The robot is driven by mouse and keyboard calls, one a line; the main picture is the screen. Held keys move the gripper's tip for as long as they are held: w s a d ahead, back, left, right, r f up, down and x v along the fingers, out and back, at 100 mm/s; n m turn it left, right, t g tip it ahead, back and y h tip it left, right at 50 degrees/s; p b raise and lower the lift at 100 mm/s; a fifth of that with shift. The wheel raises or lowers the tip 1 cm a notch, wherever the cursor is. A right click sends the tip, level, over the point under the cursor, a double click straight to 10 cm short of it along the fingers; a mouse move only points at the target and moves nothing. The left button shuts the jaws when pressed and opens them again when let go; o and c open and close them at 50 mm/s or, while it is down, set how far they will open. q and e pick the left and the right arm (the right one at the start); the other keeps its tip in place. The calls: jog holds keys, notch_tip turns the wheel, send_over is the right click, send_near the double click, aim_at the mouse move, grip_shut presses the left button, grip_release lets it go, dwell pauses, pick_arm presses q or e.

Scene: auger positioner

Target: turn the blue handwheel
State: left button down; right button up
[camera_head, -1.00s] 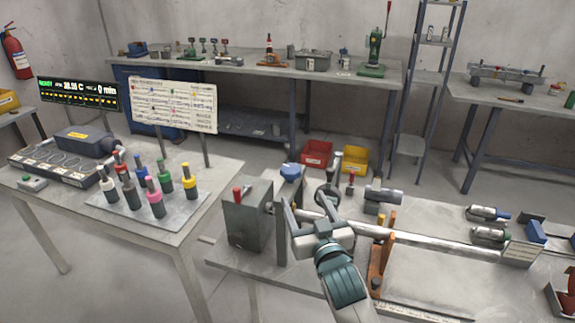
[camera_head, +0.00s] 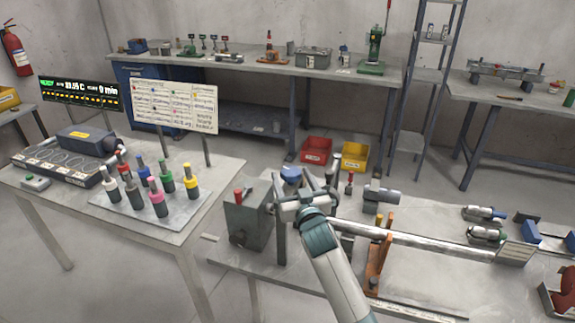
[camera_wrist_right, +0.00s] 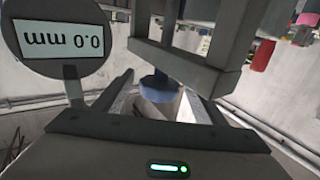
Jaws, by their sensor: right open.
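The blue handwheel (camera_head: 290,174) sits behind the grey block-shaped housing at the left end of the bench fixture. It is partly hidden by my right gripper in the head view. My right gripper (camera_head: 304,182) is open, with its fingers pointing away from me and the handwheel close to its left finger. In the right wrist view the blue handwheel (camera_wrist_right: 160,86) shows just beyond the palm, between the open fingers (camera_wrist_right: 165,100). I cannot tell whether a finger touches it. My left gripper is not in view.
A dial reading 0.0 mm (camera_wrist_right: 62,42) and a grey bracket (camera_wrist_right: 185,65) stand close to the gripper. The grey housing (camera_head: 248,222) with a red knob is at left, a long shaft (camera_head: 430,242) at right. Coloured-top tools (camera_head: 150,185) stand on the left table.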

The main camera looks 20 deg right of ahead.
aim_at(287, 168)
jog(key=shift+w+p, duration=0.55)
jog(key=shift+w, duration=2.05)
jog(key=c, duration=1)
